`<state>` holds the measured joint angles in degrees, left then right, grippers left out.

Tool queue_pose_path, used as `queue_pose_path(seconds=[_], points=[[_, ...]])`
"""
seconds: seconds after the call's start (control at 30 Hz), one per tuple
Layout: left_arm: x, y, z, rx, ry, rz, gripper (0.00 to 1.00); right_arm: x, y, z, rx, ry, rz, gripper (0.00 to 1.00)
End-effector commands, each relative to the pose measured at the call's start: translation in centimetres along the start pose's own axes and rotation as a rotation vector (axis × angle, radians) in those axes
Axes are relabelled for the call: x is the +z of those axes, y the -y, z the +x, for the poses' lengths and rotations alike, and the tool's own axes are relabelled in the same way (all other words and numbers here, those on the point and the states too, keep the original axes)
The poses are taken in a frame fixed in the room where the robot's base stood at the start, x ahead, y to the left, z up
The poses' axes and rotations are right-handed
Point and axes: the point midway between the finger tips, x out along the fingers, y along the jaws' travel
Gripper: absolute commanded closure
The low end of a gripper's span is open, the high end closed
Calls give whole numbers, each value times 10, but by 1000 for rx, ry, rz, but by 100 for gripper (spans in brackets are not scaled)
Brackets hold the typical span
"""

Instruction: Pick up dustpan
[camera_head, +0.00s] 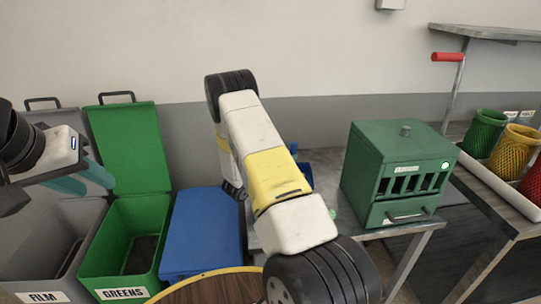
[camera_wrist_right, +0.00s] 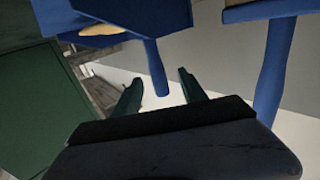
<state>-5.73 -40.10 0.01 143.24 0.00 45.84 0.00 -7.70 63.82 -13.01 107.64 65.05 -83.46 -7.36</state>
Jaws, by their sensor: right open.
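In the right wrist view, a blue dustpan (camera_wrist_right: 125,12) shows at the top, with its handle (camera_wrist_right: 155,68) reaching down toward my right gripper (camera_wrist_right: 158,85). My right gripper is open, its two green fingers on either side of the handle's end, and not closed on it. In the head view, a small blue piece (camera_head: 305,177) shows behind my right arm on the metal table; I cannot tell if it is the dustpan. My right gripper is hidden there. My left gripper (camera_head: 98,189) is at the left, its teal fingers apart and empty, above the bins.
A green cabinet (camera_head: 399,172) stands on the metal table (camera_head: 325,160). Green (camera_head: 148,212) and grey bins (camera_head: 75,218) and a blue box (camera_head: 202,230) stand at left. Mesh baskets (camera_head: 512,152) are at right.

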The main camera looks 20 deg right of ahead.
Motion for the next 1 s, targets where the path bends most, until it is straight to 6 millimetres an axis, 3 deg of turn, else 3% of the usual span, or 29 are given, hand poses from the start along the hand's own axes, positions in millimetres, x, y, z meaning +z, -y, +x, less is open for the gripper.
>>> queue_pose_path(seconds=[0.37, 0.6, 0.87, 0.9, 1.0], points=[[0, 0, 0, 0, 0, 0, 64, 1, -3, 35, 6, -6, -1, 50], [0, 0, 0, 0, 0, 0, 64, 2, -5, 70, 5, -6, -1, 50], [0, 0, 0, 0, 0, 0, 64, 2, -4, 77, 3, -4, -2, 50], [0, 0, 0, 0, 0, 0, 64, 2, -4, 77, 3, -4, -2, 52], [0, 0, 0, 0, 0, 0, 64, 2, -4, 77, 3, -4, -2, 72]])
